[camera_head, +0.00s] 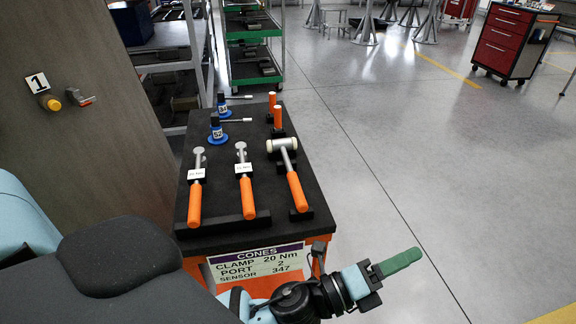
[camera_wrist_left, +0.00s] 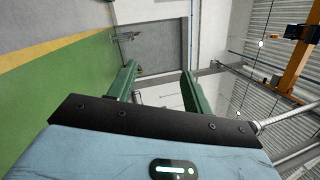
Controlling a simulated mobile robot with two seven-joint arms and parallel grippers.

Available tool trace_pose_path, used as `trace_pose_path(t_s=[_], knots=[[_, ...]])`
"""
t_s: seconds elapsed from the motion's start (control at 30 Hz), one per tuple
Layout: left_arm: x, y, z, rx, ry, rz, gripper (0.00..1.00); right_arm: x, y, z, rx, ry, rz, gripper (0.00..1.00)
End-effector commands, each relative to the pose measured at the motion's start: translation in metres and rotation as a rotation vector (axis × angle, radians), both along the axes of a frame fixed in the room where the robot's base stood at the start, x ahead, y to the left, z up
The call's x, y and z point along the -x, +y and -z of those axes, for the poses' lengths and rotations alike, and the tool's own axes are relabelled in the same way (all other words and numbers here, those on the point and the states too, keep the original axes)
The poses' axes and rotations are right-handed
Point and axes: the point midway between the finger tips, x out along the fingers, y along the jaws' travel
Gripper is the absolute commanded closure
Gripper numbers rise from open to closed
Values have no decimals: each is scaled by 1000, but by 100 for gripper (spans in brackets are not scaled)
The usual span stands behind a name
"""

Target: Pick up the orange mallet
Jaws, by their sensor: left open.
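The orange mallet (camera_head: 297,190) lies on the black top of a cart, at its right side. It has an orange handle pointing toward me and a pale head (camera_head: 282,145) at the far end, resting on dark supports. My left gripper (camera_head: 402,261) is to the right of the cart's front corner, over the floor and apart from the mallet. Its green fingers also show in the left wrist view (camera_wrist_left: 158,72), spread wide with nothing between them. The mallet is not seen in that wrist view. My right gripper is not in view.
Two orange-handled wrenches (camera_head: 246,190) lie left of the mallet. Two upright orange handles (camera_head: 278,117) and two blue-based items (camera_head: 217,131) stand farther back. A sign (camera_head: 256,262) hangs on the cart's front. A grey panel (camera_head: 85,110) stands left; open floor lies right.

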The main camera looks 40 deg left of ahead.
Motion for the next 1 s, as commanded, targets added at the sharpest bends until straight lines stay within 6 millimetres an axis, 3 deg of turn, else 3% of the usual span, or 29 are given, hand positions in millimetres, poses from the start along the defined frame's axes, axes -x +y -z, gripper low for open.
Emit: trace_pose_path(t_s=[0.1,0.23,0.37,0.47,0.57,0.7,0.83,0.93,0.97,1.0], knots=[[5,-43,-21,-256,-305,185,50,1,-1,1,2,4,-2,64],[18,-78,-17,-547,-617,384,50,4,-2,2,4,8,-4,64],[25,-92,8,-852,-902,591,50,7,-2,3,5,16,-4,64],[21,-84,35,-1093,-1090,762,50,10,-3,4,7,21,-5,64],[8,-60,62,-1337,-1243,949,50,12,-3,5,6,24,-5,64],[-26,1,88,-1679,-1369,1247,50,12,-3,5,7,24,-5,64],[-65,80,86,-1977,-1358,1564,50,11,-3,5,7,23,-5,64],[-91,144,65,-2164,-1255,1814,50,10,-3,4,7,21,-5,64],[-96,161,58,2204,1213,-1880,50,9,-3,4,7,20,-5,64],[-102,181,47,2167,1114,-1888,50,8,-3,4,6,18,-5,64]])
